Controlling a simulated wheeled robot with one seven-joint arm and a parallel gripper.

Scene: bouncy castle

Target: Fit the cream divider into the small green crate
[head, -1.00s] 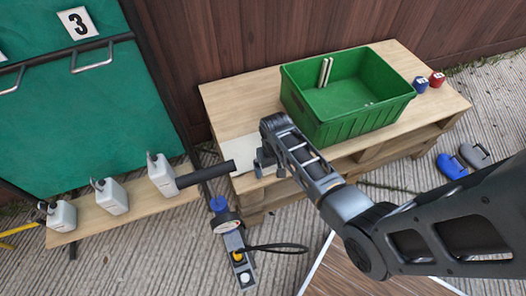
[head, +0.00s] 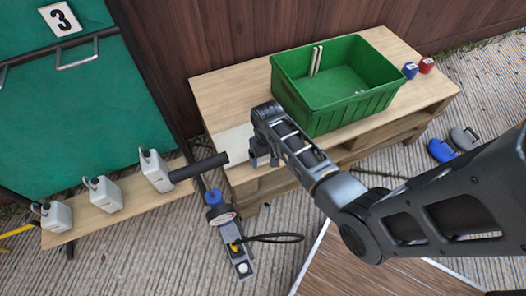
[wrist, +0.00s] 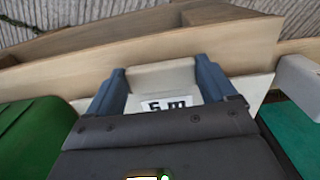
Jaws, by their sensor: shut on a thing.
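The green crate (head: 338,118) stands open on the wooden table in the head view; its green side also shows at the lower left of the wrist view (wrist: 35,140). Two upright cream strips show inside its far-left wall, and small pale ends show low on the near side. My gripper (head: 262,160) is left of the crate, at the table's front edge. In the wrist view its blue-grey fingers are shut on the cream divider (wrist: 163,76), with a black-lettered white label between them. A pale panel (head: 234,143) shows beside my gripper; its lower edge is unclear.
A red (head: 426,65) and a blue (head: 410,70) small object sit right of the crate. White canisters (head: 156,170) stand on a plank at left, near a dark cylinder (head: 198,167). A teal board (head: 60,110) is behind them.

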